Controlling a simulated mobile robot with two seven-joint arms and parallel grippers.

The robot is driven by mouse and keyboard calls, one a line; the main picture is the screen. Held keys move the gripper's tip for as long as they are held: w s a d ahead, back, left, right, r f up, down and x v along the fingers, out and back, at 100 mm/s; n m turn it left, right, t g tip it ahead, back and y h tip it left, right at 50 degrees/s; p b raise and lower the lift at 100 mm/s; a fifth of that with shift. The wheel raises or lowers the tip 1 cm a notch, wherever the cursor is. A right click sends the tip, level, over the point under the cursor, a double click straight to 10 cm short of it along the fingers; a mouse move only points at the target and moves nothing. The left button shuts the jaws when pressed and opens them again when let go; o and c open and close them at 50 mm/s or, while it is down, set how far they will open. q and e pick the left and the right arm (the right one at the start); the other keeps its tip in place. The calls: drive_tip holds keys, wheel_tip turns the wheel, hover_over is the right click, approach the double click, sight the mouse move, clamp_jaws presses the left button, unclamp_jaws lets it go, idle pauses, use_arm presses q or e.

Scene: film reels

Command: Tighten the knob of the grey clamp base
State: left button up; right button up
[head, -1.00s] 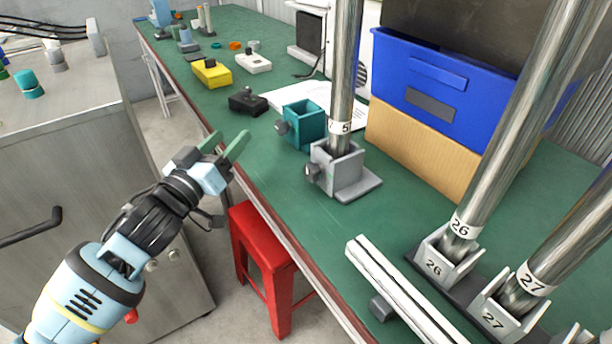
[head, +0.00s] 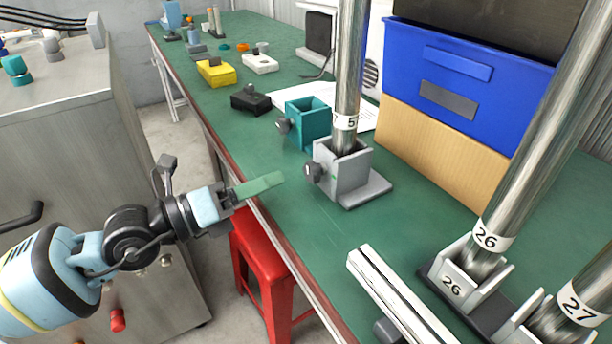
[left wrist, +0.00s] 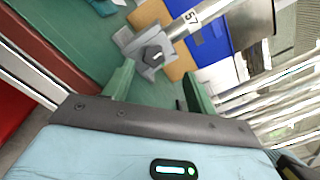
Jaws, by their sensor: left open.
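My right gripper is not in view.
A teal clamp base (head: 306,122) stands just behind the grey one. A white rail (head: 395,295) and bases 26 (head: 458,285) and 27 with poles are at front right. A blue bin (head: 465,85) stands behind. A red stool (head: 262,255) is below the bench edge.

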sight(307, 172)
use_arm(q)
drive_tip(key=shift+m, duration=0.6)
drive_tip(key=shift+f+x, duration=0.15)
drive_tip(key=shift+x, duration=1.15)
drive_tip(key=shift+f+x, duration=0.2)
drive_tip(key=shift+x, duration=1.05)
drive_tip(key=shift+f+x, duration=0.15)
drive_tip(key=shift+x, duration=1.15)
drive_tip(key=shift+c, duration=0.3)
drive_tip(key=c, duration=0.9)
